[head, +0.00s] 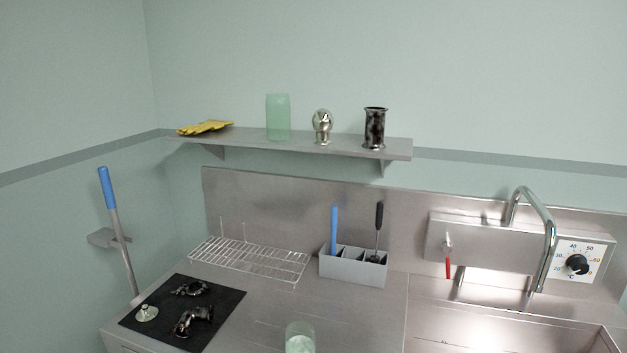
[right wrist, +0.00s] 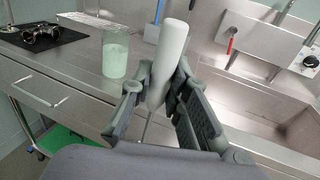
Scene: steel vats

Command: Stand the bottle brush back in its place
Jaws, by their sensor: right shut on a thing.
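My right gripper (right wrist: 158,92) is shut on a pale grey-white rod (right wrist: 170,48), seen in the right wrist view. The rod leans slightly to the right at its top; I take it for the bottle brush's handle, and no bristles show. The grey divided caddy (head: 345,274) stands against the steel splashback in the head view. A blue-handled tool (head: 334,228) stands in its left part and a black-handled brush (head: 379,217) in its right part. The compartment between them looks empty. My left gripper is in neither view.
A green-filled glass (head: 300,339) stands on the counter in front of the caddy; it also shows in the right wrist view (right wrist: 115,55). A wire rack (head: 250,258) and a black mat (head: 222,309) with fittings lie to the left. The sink and tap (head: 551,240) are right.

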